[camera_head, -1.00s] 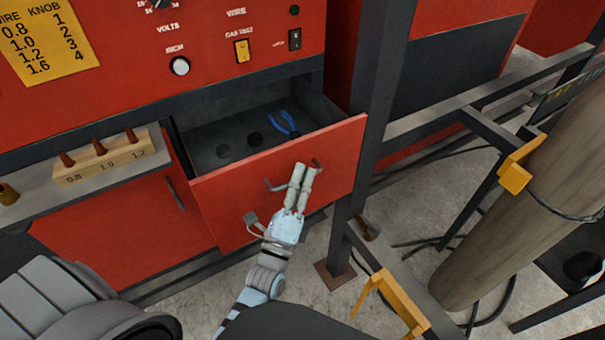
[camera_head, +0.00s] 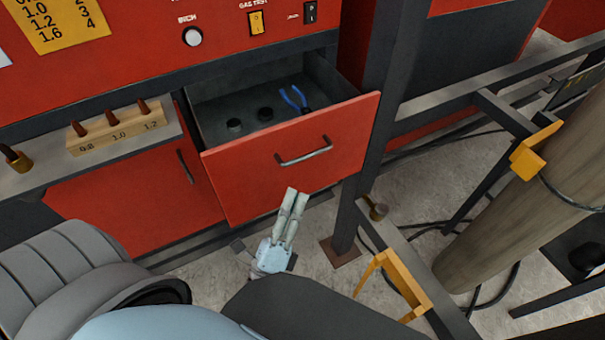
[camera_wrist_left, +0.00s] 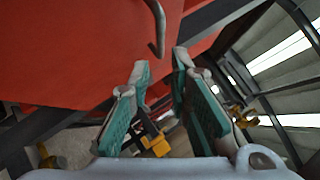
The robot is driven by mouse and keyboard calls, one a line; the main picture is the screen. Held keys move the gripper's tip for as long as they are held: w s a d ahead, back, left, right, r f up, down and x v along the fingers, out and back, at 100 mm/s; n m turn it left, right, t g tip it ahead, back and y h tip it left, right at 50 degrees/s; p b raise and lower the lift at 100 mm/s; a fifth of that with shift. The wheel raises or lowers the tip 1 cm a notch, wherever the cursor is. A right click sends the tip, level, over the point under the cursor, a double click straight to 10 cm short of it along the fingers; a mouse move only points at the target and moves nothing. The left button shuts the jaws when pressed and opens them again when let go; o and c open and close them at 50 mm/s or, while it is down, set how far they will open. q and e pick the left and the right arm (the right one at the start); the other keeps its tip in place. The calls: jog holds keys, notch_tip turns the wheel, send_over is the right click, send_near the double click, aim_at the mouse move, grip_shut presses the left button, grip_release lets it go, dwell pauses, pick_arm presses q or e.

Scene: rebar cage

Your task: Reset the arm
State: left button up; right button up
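My left gripper (camera_head: 291,205) is below and in front of the red drawer (camera_head: 235,178), clear of its handle (camera_head: 304,153). In the left wrist view its two teal-padded fingers (camera_wrist_left: 155,95) stand apart with nothing between them, and the handle (camera_wrist_left: 158,30) shows beyond the tips. The drawer is pulled open. Blue-handled pliers (camera_head: 292,100) and two dark round pieces (camera_head: 265,114) lie inside. My right gripper is not in view.
A wooden block (camera_head: 118,132) with several brown-topped pegs stands on the grey ledge left of the drawer. A dark upright post (camera_head: 385,110) rises right of the drawer. Yellow brackets (camera_head: 405,280) and a thick tan column (camera_head: 535,190) are farther right.

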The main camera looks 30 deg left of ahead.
pick_arm(q)
jog(key=shift+s+f, duration=0.15)
jog(key=shift+s, duration=0.2)
